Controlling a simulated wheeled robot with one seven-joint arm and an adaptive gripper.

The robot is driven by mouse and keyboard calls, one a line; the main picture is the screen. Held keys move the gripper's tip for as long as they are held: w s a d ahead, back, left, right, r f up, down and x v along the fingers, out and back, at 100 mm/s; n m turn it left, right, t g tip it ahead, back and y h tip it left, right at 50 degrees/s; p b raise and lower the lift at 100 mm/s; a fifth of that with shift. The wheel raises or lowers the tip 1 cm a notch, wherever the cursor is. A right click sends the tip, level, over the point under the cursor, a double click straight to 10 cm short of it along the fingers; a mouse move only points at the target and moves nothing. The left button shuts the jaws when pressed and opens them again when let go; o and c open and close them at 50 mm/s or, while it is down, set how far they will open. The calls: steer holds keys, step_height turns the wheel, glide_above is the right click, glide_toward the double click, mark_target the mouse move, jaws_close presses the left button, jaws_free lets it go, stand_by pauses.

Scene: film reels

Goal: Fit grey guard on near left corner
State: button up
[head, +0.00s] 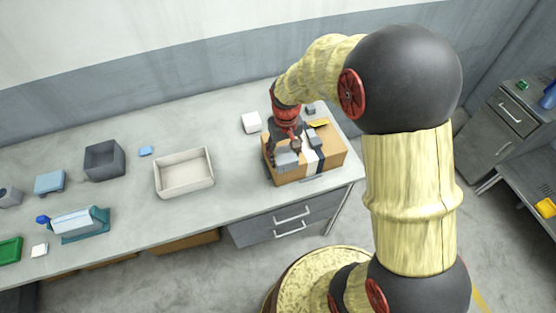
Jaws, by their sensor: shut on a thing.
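A brown cardboard box (333,151) with black and white bands across its top stands near the right end of the bench. My gripper (287,146) points down over the left part of the box. It is shut on a light grey guard (287,160), which is at the box's near left part. The gripper hides some of the guard and the box top. I cannot tell whether the guard touches the corner. Another grey piece (313,137) and a yellow piece (318,123) are at the top of the box, farther back.
A beige open tray (184,190) stands left of the box, with bare bench between. A white block (251,122) and a small dark grey piece (310,109) lie behind the box. A dark grey bin (104,176) and a teal holder (80,238) stand farther left.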

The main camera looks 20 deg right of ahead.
mark_target(278, 155)
steer(key=w+f, duration=0.1)
steer(key=w+a+f, duration=0.1)
steer(key=f, duration=0.1)
steer(key=shift+w+a+f, duration=0.1)
steer(key=shift+w+f, duration=0.1)
steer(key=shift+w, duration=0.1)
steer(key=shift+f, duration=1.45)
steer(key=shift+f+b, duration=0.35)
steer(key=shift+f, duration=0.05)
steer(key=shift+f, duration=0.2)
steer(key=o, duration=1.1)
steer(key=shift+o, duration=0.2)
